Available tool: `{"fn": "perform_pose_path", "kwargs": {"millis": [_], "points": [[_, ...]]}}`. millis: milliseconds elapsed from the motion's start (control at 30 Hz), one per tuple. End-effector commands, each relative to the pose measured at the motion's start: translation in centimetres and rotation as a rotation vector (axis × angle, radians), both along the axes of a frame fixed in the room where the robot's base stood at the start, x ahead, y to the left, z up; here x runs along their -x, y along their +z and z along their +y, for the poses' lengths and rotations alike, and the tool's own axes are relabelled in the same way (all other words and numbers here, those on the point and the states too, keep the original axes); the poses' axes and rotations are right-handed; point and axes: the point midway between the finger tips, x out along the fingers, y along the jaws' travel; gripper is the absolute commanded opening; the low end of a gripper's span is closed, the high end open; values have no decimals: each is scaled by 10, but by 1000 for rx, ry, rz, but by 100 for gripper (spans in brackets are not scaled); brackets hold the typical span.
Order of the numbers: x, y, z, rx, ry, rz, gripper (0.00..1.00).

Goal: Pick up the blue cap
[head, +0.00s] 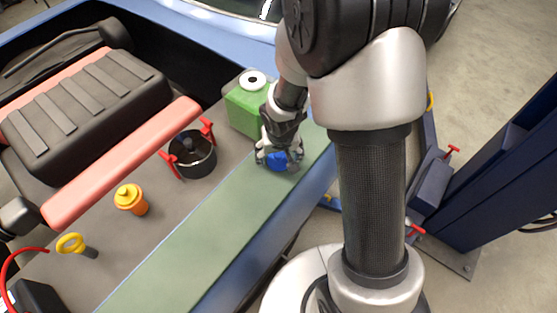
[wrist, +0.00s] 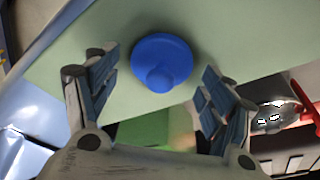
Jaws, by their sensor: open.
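The blue cap (wrist: 162,60) is a round disc with a small knob, lying on the flat green strip (wrist: 260,40). In the head view the cap (head: 277,161) shows between the fingers of my gripper (head: 279,160), partly hidden by them. In the wrist view my gripper (wrist: 155,95) is open, one finger to the left of the cap and one to the right, with gaps on both sides. The cap lies a little beyond the fingertips' midpoint in that view. I cannot tell whether the fingers touch the strip.
A green box (head: 245,112) with a round white-rimmed opening stands close behind my gripper. A dark pot (head: 193,158) with red handles and an orange container (head: 131,199) stand to the left. The green strip (head: 190,250) is clear toward the front left.

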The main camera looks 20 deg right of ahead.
Motion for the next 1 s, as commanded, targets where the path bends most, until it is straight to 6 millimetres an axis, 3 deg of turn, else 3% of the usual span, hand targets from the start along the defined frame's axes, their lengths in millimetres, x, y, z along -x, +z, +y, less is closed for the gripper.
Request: {"fn": "perform_pose_path", "kwargs": {"millis": [700,1000], "points": [[0,1,0,0,0,0,33],[0,4,0,0,0,0,32]]}}
